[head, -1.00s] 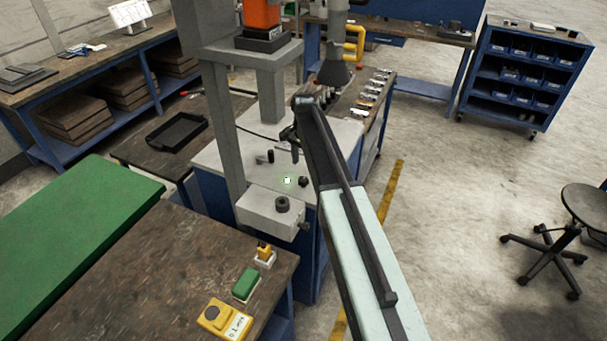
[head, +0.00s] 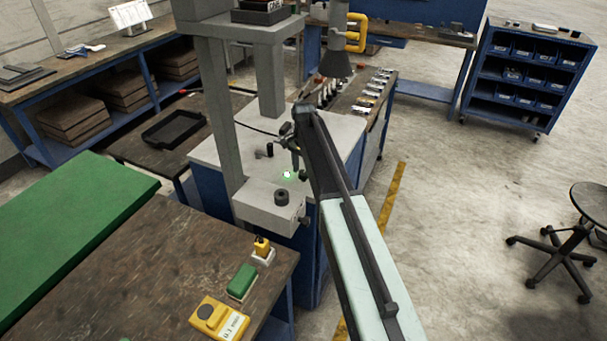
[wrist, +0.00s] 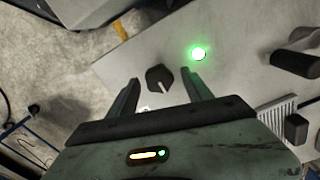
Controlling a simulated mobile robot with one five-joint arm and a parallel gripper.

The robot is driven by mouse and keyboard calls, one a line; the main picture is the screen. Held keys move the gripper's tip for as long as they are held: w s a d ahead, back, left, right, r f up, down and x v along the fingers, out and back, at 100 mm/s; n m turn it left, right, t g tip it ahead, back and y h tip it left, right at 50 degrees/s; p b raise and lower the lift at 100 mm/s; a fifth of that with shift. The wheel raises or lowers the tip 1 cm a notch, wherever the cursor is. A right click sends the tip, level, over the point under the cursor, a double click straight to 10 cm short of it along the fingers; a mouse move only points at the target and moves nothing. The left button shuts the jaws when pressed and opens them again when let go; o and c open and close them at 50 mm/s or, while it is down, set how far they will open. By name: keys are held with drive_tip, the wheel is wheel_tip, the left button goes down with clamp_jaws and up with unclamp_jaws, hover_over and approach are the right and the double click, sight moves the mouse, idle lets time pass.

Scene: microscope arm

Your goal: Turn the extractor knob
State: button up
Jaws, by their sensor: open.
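A dark knob with a white pointer line, which I take as the extractor knob (wrist: 157,76), sits on the grey panel in the wrist view. The pointer slants down to the right. My gripper (wrist: 161,86) is open, its two fingers on either side of the knob in that view, with space left between each finger and the knob. I cannot tell how high the fingertips are above the panel. In the head view my gripper (head: 296,160) is over the grey bench top, and the knob is hidden behind it.
A glowing green light (wrist: 198,53) is beside the knob; it also shows in the head view (head: 287,175). Dark parts (wrist: 296,62) stand on the panel at right. A grey box with a black knob (head: 281,197) and a grey column (head: 219,110) stand close by.

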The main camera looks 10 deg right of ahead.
clamp_jaws()
drive_tip(key=n, duration=0.4)
drive_tip(key=shift+r+n, duration=0.1)
drive_tip(key=shift+n, duration=0.3)
drive_tip(key=n, duration=0.4)
drive_tip(key=shift+w+n, duration=0.1)
drive_tip(key=shift+n, duration=0.2)
drive_tip(key=n, duration=0.4)
drive_tip(key=shift+n, duration=2.2)
